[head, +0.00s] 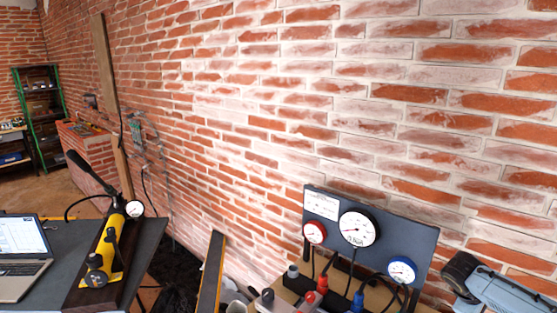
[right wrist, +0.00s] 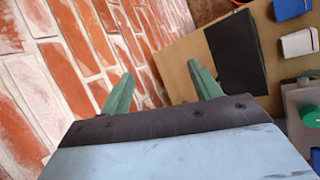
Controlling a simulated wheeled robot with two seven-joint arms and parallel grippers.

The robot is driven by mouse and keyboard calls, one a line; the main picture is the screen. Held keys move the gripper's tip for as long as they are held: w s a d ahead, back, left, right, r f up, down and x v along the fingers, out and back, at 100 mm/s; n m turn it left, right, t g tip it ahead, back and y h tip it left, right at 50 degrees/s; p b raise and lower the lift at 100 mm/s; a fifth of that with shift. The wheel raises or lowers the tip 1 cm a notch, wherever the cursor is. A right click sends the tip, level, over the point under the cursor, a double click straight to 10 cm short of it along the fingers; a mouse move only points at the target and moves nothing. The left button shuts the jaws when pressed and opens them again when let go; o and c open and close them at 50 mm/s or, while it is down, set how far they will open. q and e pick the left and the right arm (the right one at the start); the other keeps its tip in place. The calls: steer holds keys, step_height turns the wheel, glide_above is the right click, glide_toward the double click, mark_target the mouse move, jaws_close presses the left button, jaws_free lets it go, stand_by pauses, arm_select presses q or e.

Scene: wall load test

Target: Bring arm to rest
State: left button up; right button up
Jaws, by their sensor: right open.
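My right gripper (right wrist: 162,88) shows in the right wrist view as two green fingers set wide apart, open, with nothing between them. Brick wall and the edge of a wooden board lie beyond the fingers. In the head view, a pale blue-grey part of my right arm enters at the lower right corner, close to the brick wall (head: 300,110); the fingers cannot be made out there. My left gripper is in neither view.
A dark gauge panel (head: 420,240) with several dials stands left of my right arm. A yellow hand pump (head: 108,245) and a laptop (head: 22,258) sit on a dark table at left. The wooden board (right wrist: 180,68) holds a dark plate (right wrist: 236,55) right of my fingers.

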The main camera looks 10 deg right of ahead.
steer(key=s+d+f+t+h, duration=0.2)
steer(key=s+d+f, duration=0.8)
steer(key=s+d, duration=0.25)
steer(key=s+d+f+n+t, duration=0.15)
steer(key=s+d, duration=0.25)
steer(key=s, duration=0.5)
steer(key=s+d+f+n, duration=0.1)
steer(key=s+d+f, duration=0.25)
steer(key=s, duration=0.45)
steer(key=s+a+f+m+g+y, duration=0.1)
steer(key=s+a+f+y, duration=0.2)
steer(key=a+f, duration=0.8)
steer(key=s+a+f+m+y, duration=0.25)
steer(key=a+f, duration=0.45)
steer(key=a, duration=0.9)
steer(key=s+a+f+y, duration=0.1)
steer(key=a+f+y, duration=0.15)
steer(key=a, duration=1.15)
steer(key=s+a+f+y, duration=0.1)
steer(key=a+f, duration=0.3)
steer(key=a, duration=1)
step_height(320, 180, down, 17)
steer(key=a+b, duration=0.1)
steer(key=b, duration=1.6)
steer(key=shift+m, duration=0.3)
